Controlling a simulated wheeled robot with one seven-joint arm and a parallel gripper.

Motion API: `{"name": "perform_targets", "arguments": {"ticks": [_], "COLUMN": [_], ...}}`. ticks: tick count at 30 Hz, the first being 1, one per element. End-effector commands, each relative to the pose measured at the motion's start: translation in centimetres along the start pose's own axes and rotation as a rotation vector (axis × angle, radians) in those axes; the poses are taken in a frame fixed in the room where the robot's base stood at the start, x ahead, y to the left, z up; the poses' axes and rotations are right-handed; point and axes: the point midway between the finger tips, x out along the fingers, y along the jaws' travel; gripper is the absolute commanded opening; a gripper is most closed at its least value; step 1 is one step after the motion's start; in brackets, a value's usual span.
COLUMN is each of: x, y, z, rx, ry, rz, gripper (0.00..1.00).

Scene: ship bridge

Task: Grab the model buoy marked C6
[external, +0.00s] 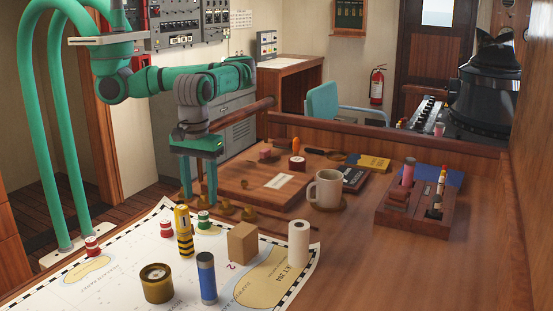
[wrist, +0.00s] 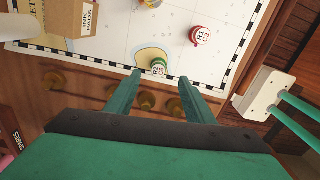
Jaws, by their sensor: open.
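A green-and-white model buoy (external: 203,219) stands on the chart near its far edge; in the wrist view (wrist: 158,68) its small top label appears to read C6. My gripper (external: 198,194) points down, open and empty, above the table near the chart edge. In the wrist view my gripper (wrist: 160,77) has its fingers either side of the green buoy's line, with the buoy near the fingertips.
Several brass pieces (wrist: 147,101) sit close by below the fingers. A yellow-and-black pillar (external: 184,244), a cardboard box (external: 242,243), a white roll (external: 298,242), a blue cylinder (external: 207,278) and a brass instrument (external: 157,284) stand on the chart (external: 125,275). A mug (external: 327,190) stands further right.

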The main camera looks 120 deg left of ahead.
Motion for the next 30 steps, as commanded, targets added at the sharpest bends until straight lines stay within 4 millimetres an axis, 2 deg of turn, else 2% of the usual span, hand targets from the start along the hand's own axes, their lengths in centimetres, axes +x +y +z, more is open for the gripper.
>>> {"name": "perform_targets", "arguments": {"ticks": [3, 11, 18, 26, 27, 30], "x": [1.6, 3.4, 6.6, 7.3, 7.3, 7.2], "y": [0.0, 0.1, 0.2, 0.3, 0.3, 0.3], "z": [0.0, 0.0, 0.0, 0.0, 0.0, 0.0], "rx": [0.0, -0.001, 0.0, 0.0, 0.0, 0.0], "ry": [0.0, -0.001, -0.003, -0.002, -0.002, -0.002], "rz": [-0.002, -0.003, -0.003, -0.001, -0.001, -0.001], "gripper": [0.49, 0.49, 0.49, 0.49, 0.46, 0.22]}}
